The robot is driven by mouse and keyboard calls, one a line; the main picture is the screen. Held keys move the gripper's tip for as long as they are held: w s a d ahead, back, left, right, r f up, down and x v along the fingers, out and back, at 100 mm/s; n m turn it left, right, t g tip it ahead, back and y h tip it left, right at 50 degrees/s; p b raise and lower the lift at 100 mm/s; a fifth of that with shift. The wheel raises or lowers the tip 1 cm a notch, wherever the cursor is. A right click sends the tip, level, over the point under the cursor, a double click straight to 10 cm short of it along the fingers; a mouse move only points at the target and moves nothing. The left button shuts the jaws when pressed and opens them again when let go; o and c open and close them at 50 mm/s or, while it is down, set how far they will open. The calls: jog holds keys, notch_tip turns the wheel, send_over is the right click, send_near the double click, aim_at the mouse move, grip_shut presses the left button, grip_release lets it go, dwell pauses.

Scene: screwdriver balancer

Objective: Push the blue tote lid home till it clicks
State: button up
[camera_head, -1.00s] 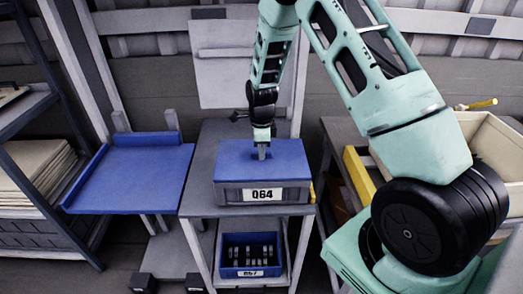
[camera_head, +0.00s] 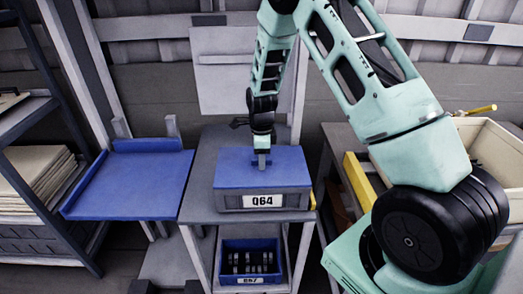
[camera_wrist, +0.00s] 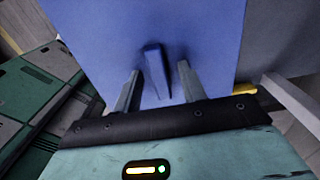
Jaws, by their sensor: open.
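I cannot tell whether the lid is fully seated. My gripper (camera_head: 261,162) points down at the middle of the lid, its fingertips at or just above the surface. In the wrist view my gripper (camera_wrist: 159,68) is open, with one finger on each side of a narrow blue upright handle (camera_wrist: 155,70) on the lid (camera_wrist: 205,35). Gaps show between handle and fingers, so it is not gripped.
A blue tray-like shelf (camera_head: 130,187) stands left of the table (camera_head: 197,195). A blue bin (camera_head: 252,258) with dark parts sits on the lower shelf. A yellow bar (camera_head: 357,178) and a beige crate (camera_head: 485,142) are at the right. Stacked sheets (camera_head: 40,175) lie far left.

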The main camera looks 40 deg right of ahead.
notch_tip(320, 180, up, 17)
jog(key=b, duration=0.3)
jog(key=shift+r, duration=0.2)
dwell(0.4)
